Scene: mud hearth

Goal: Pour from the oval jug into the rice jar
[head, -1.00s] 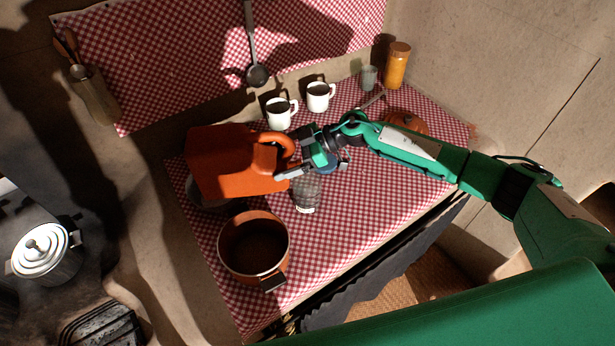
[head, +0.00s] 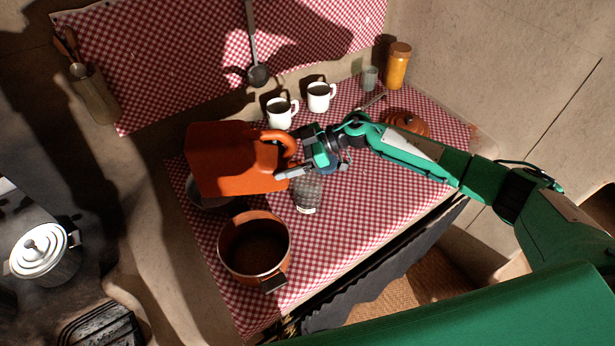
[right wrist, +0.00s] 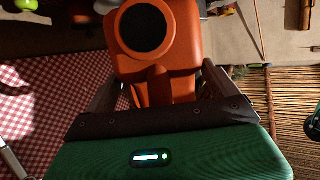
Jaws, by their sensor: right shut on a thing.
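The orange oval jug (head: 228,160) is in the head view, over the left part of the checked cloth. My right gripper (head: 290,171) is shut on its handle, and the jug hangs to the left of the gripper. In the right wrist view the jug (right wrist: 185,50) stands ahead between my fingers, with a dark round opening or cap facing the camera. A clear jar (head: 307,193), which looks like the rice jar, stands on the cloth just below and right of the jug's handle. Its contents are hard to make out. My left gripper is not in view.
An orange pot (head: 253,248) stands in front of the jug. A grey dish (head: 200,197) is partly hidden beneath the jug. Two white mugs (head: 279,114) (head: 320,97), an orange-lidded dish (head: 405,123) and an amber jar (head: 397,66) stand behind. The cloth right of the clear jar is free.

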